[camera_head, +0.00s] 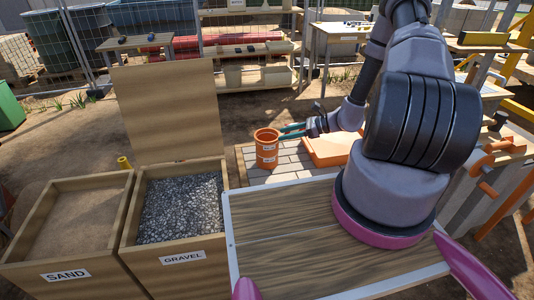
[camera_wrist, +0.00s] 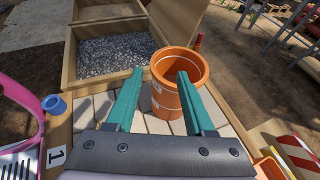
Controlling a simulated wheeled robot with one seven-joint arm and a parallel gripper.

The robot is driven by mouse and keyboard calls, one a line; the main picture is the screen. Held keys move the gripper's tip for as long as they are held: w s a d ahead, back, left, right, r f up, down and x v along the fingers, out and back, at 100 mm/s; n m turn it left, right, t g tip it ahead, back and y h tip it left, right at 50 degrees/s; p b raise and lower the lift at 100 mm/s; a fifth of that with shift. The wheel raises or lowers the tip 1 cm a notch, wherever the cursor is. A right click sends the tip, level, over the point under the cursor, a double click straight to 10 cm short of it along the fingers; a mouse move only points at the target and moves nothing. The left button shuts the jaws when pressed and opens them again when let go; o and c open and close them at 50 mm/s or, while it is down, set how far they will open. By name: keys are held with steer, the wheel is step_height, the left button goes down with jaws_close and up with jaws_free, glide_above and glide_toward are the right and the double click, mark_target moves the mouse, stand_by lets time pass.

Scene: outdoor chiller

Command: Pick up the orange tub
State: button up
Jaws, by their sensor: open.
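The orange tub (camera_head: 267,148) stands upright on light paving slabs, just right of the gravel bin in the head view. In the wrist view the orange tub (camera_wrist: 178,98) has an open top and looks empty, with a white label partly showing on its side. My gripper (camera_head: 289,131) reaches in from the right, its green fingers at the tub's right side near the rim. In the wrist view my gripper (camera_wrist: 157,78) is open, with its right finger overlapping the tub and its left finger to the left of it. I cannot tell whether a finger touches the tub.
The gravel bin (camera_head: 128,218) and the sand bin (camera_head: 28,252) stand at the left, the gravel lid (camera_head: 168,110) raised. An orange box (camera_head: 331,150) lies right of the tub. A blue ring-shaped item (camera_wrist: 54,106) is at the left in the wrist view.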

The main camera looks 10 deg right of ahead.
mark_target(260, 142)
steer(key=x, duration=0.4)
steer(key=f+x, duration=0.1)
steer(key=x, duration=0.4)
steer(key=shift+s+d+f, duration=0.1)
steer(key=shift+f, duration=0.05)
jaws_close()
stand_by(1.2)
